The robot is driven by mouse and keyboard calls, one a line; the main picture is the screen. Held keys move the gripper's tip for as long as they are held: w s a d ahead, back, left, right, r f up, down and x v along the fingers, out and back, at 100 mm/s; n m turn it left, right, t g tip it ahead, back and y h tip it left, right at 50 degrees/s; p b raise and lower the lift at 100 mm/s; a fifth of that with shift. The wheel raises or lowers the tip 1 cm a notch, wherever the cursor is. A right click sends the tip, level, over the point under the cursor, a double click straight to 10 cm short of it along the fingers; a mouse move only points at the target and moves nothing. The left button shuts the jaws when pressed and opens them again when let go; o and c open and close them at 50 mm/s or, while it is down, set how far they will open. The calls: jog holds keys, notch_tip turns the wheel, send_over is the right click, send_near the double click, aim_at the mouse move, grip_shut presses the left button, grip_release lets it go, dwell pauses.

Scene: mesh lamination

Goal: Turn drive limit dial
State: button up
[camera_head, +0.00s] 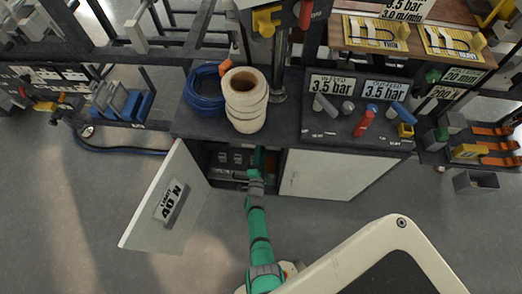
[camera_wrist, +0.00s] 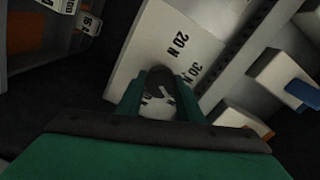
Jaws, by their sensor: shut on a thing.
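The drive limit dial (camera_wrist: 160,79) is a dark round knob on a white plate (camera_wrist: 208,22) marked 20 N and 30 N, with another mark partly hidden below it. My gripper (camera_wrist: 158,92) has its green fingers on both sides of the knob and is shut on it in the wrist view. In the head view my gripper (camera_head: 258,160) reaches into the open cabinet under the bench. The dial is hidden there. The open cabinet door (camera_head: 140,215) on the left carries a label reading LIMIT 40 N.
White blocks (camera_wrist: 278,72), one with a blue part and one with an orange part, stand right of the dial plate. The open door is left of my arm, and a closed white panel (camera_head: 335,172) is right. A cream roll (camera_head: 246,105) and blue hose (camera_head: 204,88) sit above.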

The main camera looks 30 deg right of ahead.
jog(key=shift+s, duration=0.1)
jog(key=o, duration=1.1)
jog(key=shift+c, duration=0.2)
jog(key=v, duration=1)
jog(key=shift+s+a, duration=0.25)
jog(key=shift+s, duration=0.05)
